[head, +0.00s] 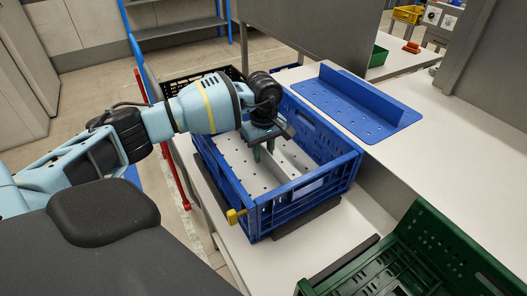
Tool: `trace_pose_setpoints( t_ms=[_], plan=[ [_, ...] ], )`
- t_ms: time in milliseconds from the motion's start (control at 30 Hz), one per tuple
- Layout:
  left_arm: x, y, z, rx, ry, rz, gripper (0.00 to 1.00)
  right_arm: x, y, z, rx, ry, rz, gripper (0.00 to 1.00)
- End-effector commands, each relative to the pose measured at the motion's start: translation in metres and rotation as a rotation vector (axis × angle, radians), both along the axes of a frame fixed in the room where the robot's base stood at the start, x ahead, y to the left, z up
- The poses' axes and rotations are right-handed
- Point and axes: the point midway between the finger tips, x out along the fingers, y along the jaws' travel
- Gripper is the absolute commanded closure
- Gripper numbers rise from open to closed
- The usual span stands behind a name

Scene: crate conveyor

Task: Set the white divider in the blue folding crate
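The blue folding crate (273,220) stands on the white bench with its walls up. A white divider (284,164) shows low inside it, standing along the crate's length over a white perforated floor. Part of the divider is hidden behind my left gripper. My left gripper (264,152) points down into the crate from above. My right gripper is not in view.
A flat blue perforated panel (340,108) with a raised wall lies on the bench behind the crate. A green crate (440,245) is at the lower right. A black crate (185,84) is behind my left arm. A yellow clip (236,216) sits at the blue crate's near corner.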

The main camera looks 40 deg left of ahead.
Motion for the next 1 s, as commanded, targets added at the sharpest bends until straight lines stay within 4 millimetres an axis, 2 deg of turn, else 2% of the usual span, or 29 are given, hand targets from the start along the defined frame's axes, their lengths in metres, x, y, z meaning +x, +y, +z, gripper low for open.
trace_pose_setpoints(
  t_ms=[167,400,600,800,1000],
  plan=[
    [0.001,0.0,0.026,-0.001,-0.006,0.0,0.73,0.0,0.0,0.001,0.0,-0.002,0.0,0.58],
    [0.001,0.0,0.074,-0.001,-0.006,0.0,0.73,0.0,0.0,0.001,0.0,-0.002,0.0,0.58],
    [0.001,0.0,0.105,0.0,-0.003,0.0,0.73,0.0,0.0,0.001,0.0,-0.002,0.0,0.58],
    [0.001,0.0,0.119,0.0,-0.001,0.0,0.73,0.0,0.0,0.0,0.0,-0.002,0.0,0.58],
    [0.0,0.0,0.121,-0.001,-0.001,0.0,0.73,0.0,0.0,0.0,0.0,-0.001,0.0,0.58]
  ],
)
